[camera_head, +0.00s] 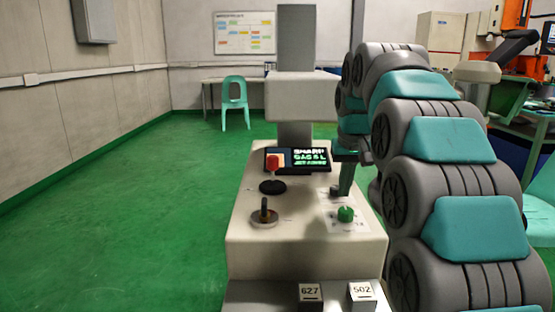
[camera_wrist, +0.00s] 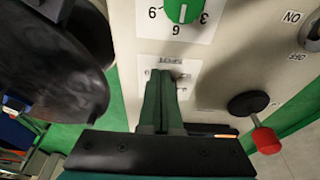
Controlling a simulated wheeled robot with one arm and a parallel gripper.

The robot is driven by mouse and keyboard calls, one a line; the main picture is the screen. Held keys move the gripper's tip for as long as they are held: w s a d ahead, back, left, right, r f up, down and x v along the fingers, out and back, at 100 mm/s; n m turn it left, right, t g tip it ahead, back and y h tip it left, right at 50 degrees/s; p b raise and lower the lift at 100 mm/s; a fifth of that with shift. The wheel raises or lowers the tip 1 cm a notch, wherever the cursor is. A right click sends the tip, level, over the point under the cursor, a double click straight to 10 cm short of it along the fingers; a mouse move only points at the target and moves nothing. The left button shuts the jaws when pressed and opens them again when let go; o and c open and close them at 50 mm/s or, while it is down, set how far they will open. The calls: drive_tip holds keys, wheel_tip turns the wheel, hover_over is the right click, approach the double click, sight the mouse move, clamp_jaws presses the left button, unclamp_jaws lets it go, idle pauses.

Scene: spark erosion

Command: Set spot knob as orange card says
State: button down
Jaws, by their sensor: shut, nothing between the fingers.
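The spot dial plate (camera_wrist: 190,66), with its printed SPOT label, is on the pale console top in the wrist view. The fingers cover most of the plate's middle, so the spot knob and its pointer setting are hidden or too unclear to read. My gripper (camera_wrist: 165,84) is shut, with its green fingers close together over this plate. In the head view my gripper (camera_head: 344,184) points down at the console's right side, just behind the green knob (camera_head: 346,214). I cannot tell whether the fingertips touch the spot knob. Small coloured cards hang on the whiteboard (camera_head: 244,33); their writing is unreadable.
The green knob (camera_wrist: 183,8) has its own numbered dial. An ON/OFF switch (camera_wrist: 311,36) shows at right. Blocks 627 (camera_head: 311,294) and 502 (camera_head: 362,294) stand in front.

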drive_tip(key=shift+w+a, duration=0.1)
drive_tip(key=shift+w, duration=0.15)
idle(0.3)
drive_tip(key=shift+s+a+p, duration=0.1)
drive_tip(key=shift+a+p, duration=0.25)
drive_tip(key=shift+p, duration=0.1)
drive_tip(key=shift+a, duration=0.35)
drive_tip(key=shift+a+p, duration=0.3)
drive_tip(key=shift+p, duration=0.1)
idle(0.5)
drive_tip(key=shift+s+a, duration=0.15)
drive_tip(key=shift+s, duration=0.1)
drive_tip(key=w+v, duration=0.1)
drive_tip(key=v, duration=0.4)
drive_tip(key=shift+r, duration=0.55)
